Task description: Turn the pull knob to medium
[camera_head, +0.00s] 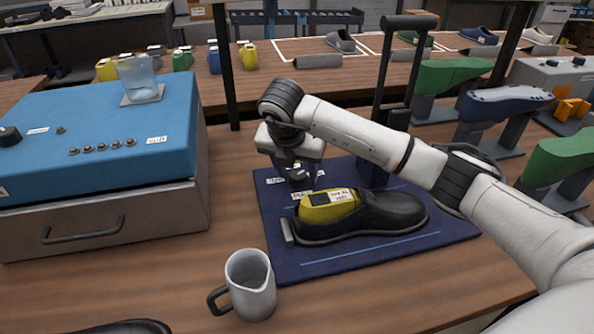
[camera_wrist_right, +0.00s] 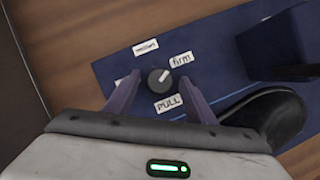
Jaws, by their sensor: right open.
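The pull knob (camera_wrist_right: 159,80) is a small dark round knob on the blue base plate (camera_head: 375,252). Its white mark points up and right, toward the label "firm" (camera_wrist_right: 181,59). The label "medium" (camera_wrist_right: 145,47) lies above it, and "PULL" (camera_wrist_right: 168,103) below. Another label at left is partly hidden by a finger. My right gripper (camera_wrist_right: 159,84) is open, its fingers either side of the knob with a gap on both sides. In the head view my right gripper (camera_head: 297,177) is over the plate's back left, partly hiding the knob. My left gripper is not in view.
A black shoe (camera_head: 385,213) with a yellow last (camera_head: 328,206) stands on the plate, close to my right gripper. A blue-topped drawer box (camera_head: 100,135) is at left. Green and navy lasts on stands are at right.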

